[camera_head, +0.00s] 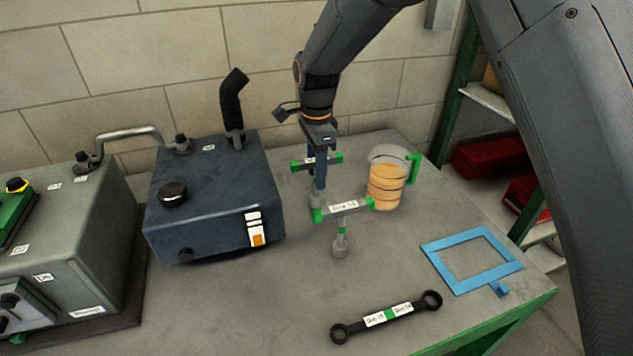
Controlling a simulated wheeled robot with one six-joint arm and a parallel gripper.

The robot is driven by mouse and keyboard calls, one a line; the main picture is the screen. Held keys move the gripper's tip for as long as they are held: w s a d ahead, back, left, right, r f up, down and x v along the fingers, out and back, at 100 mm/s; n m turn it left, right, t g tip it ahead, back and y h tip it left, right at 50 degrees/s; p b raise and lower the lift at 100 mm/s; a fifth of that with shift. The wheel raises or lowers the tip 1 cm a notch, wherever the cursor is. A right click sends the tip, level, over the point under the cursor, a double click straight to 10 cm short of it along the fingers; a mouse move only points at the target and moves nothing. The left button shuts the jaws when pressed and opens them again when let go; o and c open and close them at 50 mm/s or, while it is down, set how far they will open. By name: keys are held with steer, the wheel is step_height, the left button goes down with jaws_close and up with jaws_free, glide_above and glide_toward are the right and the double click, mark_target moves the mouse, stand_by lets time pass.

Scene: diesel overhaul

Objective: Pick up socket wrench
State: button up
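A socket wrench with a grey bar handle, green ends and a white size label (345,207) shows at the middle of the table. Its shaft runs down from the bar to a grey socket (340,250) at the table top. A second bar with green ends and a label (332,159) shows behind my gripper; its lower part is hidden. My gripper (319,190) points down, its blue fingers close to the left end of the nearer bar. The fingers overlap in this view, so I cannot tell whether they touch or hold the wrench.
A jug of orange liquid (385,186) stands close right of the bar. A dark blue tank (215,195) with a black spout is left. A black ring spanner (388,315) and a blue frame (445,248) lie in front. A wall stands behind; the table's right edge is green.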

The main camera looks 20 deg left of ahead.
steer(key=shift+f, duration=0.6)
jaws_close()
steer(key=shift+r, duration=0.1)
step_height(320, 180, up, 18)
steer(key=b, duration=0.5)
